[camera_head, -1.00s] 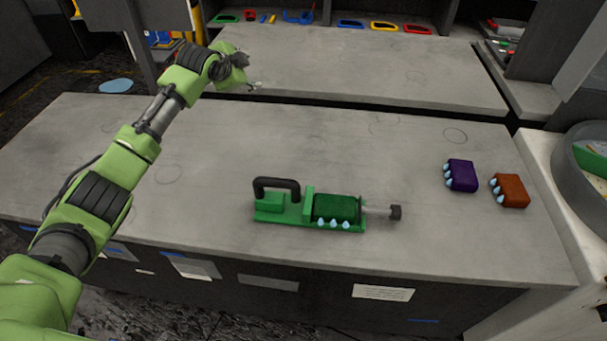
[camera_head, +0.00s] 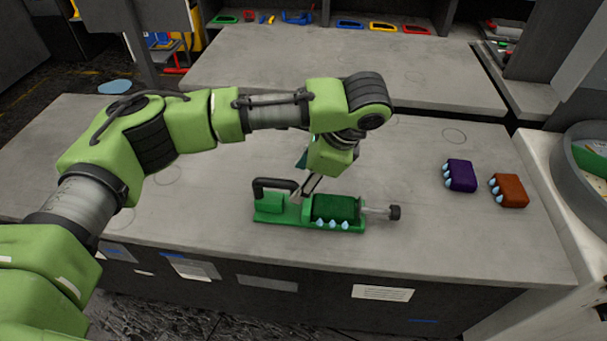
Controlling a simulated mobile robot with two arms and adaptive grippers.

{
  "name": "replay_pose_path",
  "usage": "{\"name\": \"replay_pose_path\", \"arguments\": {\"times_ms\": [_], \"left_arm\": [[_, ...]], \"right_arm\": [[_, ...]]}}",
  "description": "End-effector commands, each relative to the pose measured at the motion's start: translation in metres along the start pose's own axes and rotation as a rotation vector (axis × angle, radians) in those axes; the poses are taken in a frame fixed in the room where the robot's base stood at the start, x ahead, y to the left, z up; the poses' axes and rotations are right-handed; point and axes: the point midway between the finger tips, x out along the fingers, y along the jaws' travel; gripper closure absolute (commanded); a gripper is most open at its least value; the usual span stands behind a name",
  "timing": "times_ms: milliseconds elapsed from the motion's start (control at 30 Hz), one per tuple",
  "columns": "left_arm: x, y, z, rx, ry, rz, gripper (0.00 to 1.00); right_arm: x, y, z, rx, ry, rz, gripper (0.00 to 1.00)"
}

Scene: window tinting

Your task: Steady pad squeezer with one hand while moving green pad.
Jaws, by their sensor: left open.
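The green pad squeezer (camera_head: 276,216) lies on the grey table, its black handle (camera_head: 275,184) at the left and a metal rod with a dark knob (camera_head: 393,212) at the right. The dark green pad (camera_head: 336,208) sits in the squeezer's bay, with light blue drops along its front side. My left gripper (camera_head: 306,190) points down just behind the squeezer, between the handle and the pad. It is open and holds nothing; its fingertips are small and partly dark, and I cannot tell whether they touch the squeezer. My right gripper is not in view.
A purple pad (camera_head: 461,175) and an orange-brown pad (camera_head: 510,190) with blue drops lie at the table's right. A round grey bin (camera_head: 582,165) stands beyond the right edge. The table (camera_head: 440,235) is clear around the squeezer. Coloured tools lie on the rear bench.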

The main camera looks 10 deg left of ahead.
Motion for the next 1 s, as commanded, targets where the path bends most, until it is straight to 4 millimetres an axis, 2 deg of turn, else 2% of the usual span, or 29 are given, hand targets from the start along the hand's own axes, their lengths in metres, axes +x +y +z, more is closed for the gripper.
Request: {"name": "replay_pose_path", "arguments": {"times_ms": [167,400,600,800,1000], "left_arm": [[0.025,0.000,0.001,-0.002,-0.003,0.002,0.50],[0.072,0.000,0.001,-0.001,-0.001,0.001,0.50],[0.102,0.000,0.000,-0.002,0.000,0.002,0.50],[0.115,-0.001,0.000,-0.002,0.002,0.000,0.50],[0.116,-0.001,0.000,-0.001,0.003,-0.001,0.50]], "right_arm": [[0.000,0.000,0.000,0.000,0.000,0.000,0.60],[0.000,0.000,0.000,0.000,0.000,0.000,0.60],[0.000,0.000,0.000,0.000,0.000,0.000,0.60],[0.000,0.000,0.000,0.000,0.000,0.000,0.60],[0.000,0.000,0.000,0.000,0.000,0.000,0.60]]}}
